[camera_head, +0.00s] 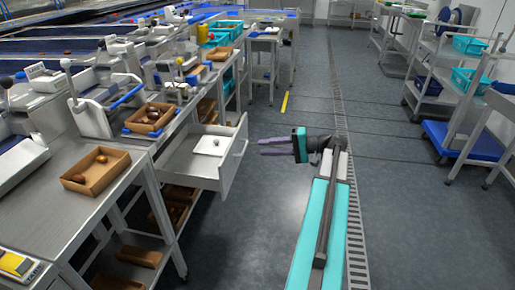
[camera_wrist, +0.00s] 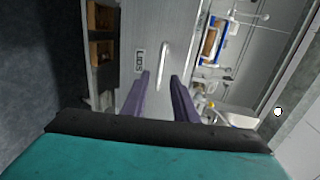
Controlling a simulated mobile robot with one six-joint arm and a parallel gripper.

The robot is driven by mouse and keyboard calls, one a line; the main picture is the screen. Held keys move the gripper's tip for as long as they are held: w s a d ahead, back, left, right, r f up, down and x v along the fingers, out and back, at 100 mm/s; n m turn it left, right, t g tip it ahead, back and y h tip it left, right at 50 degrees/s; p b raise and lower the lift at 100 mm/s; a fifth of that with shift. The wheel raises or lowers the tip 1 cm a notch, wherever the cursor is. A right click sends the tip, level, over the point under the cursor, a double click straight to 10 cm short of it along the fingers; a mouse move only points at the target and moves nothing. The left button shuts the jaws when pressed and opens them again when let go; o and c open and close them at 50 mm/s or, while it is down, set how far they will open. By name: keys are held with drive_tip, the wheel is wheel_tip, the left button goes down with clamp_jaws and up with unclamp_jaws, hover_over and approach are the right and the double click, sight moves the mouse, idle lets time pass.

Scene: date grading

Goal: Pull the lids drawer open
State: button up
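The lids drawer (camera_head: 233,158) stands pulled out from the left bench in the head view, with a white square lid (camera_head: 203,147) inside. Its grey front bears a "LIDS" label (camera_wrist: 139,62) and a pale bar handle (camera_wrist: 164,60) in the wrist view. My gripper (camera_head: 259,147) is to the right of the drawer front, pointing at it, with a small gap between. In the wrist view my gripper (camera_wrist: 160,75) has its two purple fingers apart, and the handle shows between and beyond their tips. Nothing is held.
Wooden trays with dates (camera_head: 97,172) and grading equipment crowd the bench top. More boxes (camera_head: 138,257) stand on its lower shelf. Shelved carts (camera_head: 455,100) stand on the right.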

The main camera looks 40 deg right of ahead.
drive_tip(key=v, duration=0.6)
drive_tip(key=shift+d, duration=0.15)
drive_tip(key=shift+s, duration=0.15)
drive_tip(key=w+a+f+g+p, duration=0.2)
drive_tip(key=w+a+f+g, duration=0.15)
drive_tip(key=a+f, duration=0.7)
drive_tip(key=w+a+f+g+p, duration=0.2)
drive_tip(key=w+a+f+g, duration=0.15)
drive_tip(key=a+f, duration=0.75)
drive_tip(key=s+a+f+n+g+h+p, duration=0.1)
drive_tip(key=s+a+f+n+g, duration=0.15)
drive_tip(key=a+f, duration=0.35)
drive_tip(key=s+a+f+n+g+p, duration=0.1)
drive_tip(key=s+a+f+g, duration=0.25)
drive_tip(key=a, duration=0.55)
drive_tip(key=s+a+f+n+g+h+p, duration=0.2)
drive_tip(key=s+a+f+n+h, duration=0.1)
drive_tip(key=s, duration=0.7)
drive_tip(key=s+a+f+n+g+h+p, duration=0.2)
drive_tip(key=s+a+f, duration=0.5)
drive_tip(key=s, duration=0.4)
drive_tip(key=n+g+h, duration=0.1)
drive_tip(key=n+h, duration=0.1)
drive_tip(key=h, duration=0.1)
drive_tip(key=shift+s+p, duration=0.2)
drive_tip(key=shift+p, duration=0.2)
